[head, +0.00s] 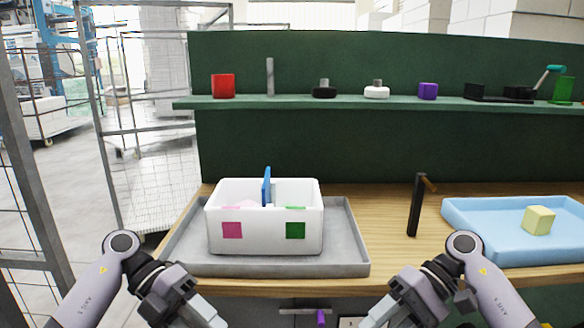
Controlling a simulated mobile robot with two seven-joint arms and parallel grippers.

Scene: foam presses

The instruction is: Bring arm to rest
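My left arm comes in at the lower left, and its gripper (198,312) hangs at the bottom edge, in front of the table. My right arm comes in at the lower right, and its gripper (384,313) hangs at the bottom edge too. Both point down and inward, apart from each other. Their fingertips are cut off or too small to make out, so I cannot tell whether they are open or shut. I see nothing held in either.
A white box (265,240) with a blue divider stands in a grey tray (345,232). A dark upright post (416,205) stands mid-table. A blue tray (480,230) holds a yellow foam block (538,220). A green shelf (300,101) with several items runs behind.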

